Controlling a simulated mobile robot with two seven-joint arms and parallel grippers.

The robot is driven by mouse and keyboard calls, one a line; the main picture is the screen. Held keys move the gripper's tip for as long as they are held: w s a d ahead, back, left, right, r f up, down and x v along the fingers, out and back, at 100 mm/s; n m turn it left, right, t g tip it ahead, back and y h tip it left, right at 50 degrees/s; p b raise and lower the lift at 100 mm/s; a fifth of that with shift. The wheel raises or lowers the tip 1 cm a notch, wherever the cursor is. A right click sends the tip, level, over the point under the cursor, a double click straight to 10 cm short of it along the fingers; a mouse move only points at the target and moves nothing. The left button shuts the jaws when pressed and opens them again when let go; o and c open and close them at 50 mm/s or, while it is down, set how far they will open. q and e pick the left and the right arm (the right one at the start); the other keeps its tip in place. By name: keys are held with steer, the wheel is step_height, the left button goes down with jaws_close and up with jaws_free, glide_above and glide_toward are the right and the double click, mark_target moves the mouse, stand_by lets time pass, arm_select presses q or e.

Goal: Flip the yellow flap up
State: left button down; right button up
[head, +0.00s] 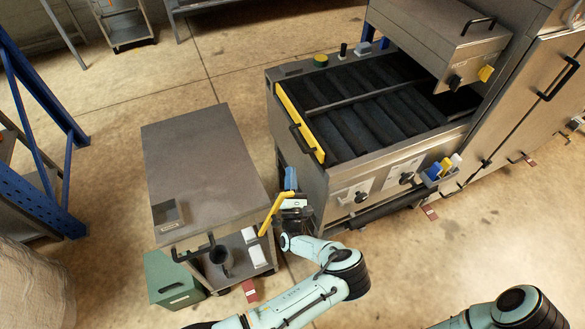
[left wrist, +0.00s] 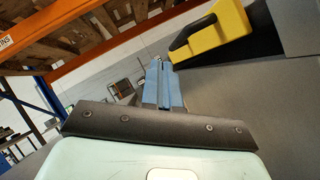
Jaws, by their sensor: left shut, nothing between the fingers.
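The yellow flap (head: 300,122) is a long narrow strip along the left end of the steel tray cleaner (head: 345,180), with a black handle (head: 302,138) on its outer side. My left gripper (head: 290,178) points away from me, below and left of the flap, between the machine and a steel cart. Its blue fingers are shut and empty. In the left wrist view the closed fingers (left wrist: 163,85) are at the centre; a yellow part with a black handle (left wrist: 212,35), apparently the flap, is at upper right, apart from them. My right gripper is out of view.
The steel cart (head: 195,165) stands close left of my left gripper. A thin yellow bar (head: 275,213) shows beside its front corner. A green box (head: 172,280) is on the floor.

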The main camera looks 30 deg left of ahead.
arm_select(q)
steer(key=r+b+v, duration=0.1)
steer(key=v, duration=0.7)
steer(key=shift+s, duration=0.6)
steer(key=shift+d+f, duration=0.1)
